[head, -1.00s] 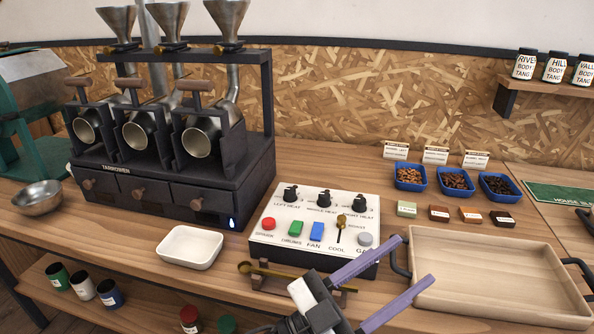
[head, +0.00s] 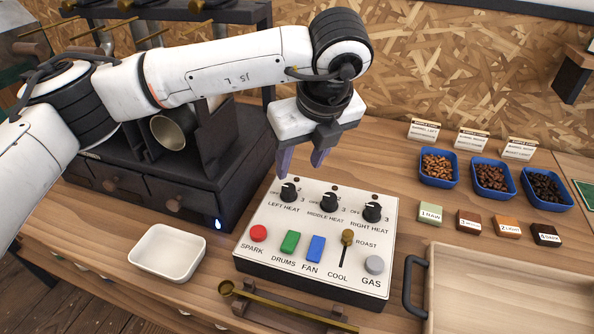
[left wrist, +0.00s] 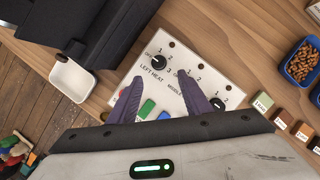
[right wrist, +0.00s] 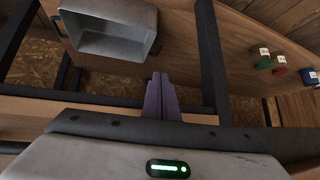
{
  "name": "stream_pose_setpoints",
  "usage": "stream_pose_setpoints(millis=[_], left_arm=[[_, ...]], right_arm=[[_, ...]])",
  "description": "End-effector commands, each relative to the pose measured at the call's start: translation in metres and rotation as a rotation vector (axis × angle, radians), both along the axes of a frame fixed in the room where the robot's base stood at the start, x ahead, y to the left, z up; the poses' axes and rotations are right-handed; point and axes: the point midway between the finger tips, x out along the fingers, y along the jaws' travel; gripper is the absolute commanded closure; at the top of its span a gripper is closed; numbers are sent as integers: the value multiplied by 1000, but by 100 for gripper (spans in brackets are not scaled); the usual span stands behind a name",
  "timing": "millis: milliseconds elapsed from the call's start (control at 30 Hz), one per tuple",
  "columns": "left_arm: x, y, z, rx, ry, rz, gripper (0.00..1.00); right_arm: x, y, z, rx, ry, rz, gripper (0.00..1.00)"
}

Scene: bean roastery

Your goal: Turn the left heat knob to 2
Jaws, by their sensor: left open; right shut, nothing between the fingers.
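The left heat knob (head: 288,192) is black and stands at the far left of the white control panel (head: 225,258); it also shows in the left wrist view (left wrist: 158,62). Its pointer is too small to read surely. My left gripper (head: 301,166) points down above the panel's back edge, just above and behind this knob. Its purple fingers are open and empty. In the left wrist view the fingers (left wrist: 161,80) appear either side of the knob's line, apart from it. My right gripper (right wrist: 161,78) is shut and empty in the right wrist view.
The middle heat knob (head: 329,202) and right heat knob (head: 372,212) are close by. In front are the spark button (head: 258,233), coloured switches and roast lever (head: 346,240). The dark roaster (head: 175,195) stands left. A metal bin (right wrist: 108,40) is near my right gripper.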

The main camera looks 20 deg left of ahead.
Motion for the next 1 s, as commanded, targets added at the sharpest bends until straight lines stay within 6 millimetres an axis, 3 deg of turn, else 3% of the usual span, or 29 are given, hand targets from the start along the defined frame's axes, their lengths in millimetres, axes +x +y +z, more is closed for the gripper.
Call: stream_pose_setpoints(millis=[167, 600, 1000], left_arm=[[7, 10, -12, 17, -11, 19, 55], [27, 28, -80, 13, -9, 15, 55], [30, 30, -91, 12, -11, 12, 55]], right_arm=[[-3, 0, 2, 0, 4, 0, 100], [-4, -1, 10, 3, 1, -4, 100], [-4, -3, 10, 1, 3, -6, 100]])
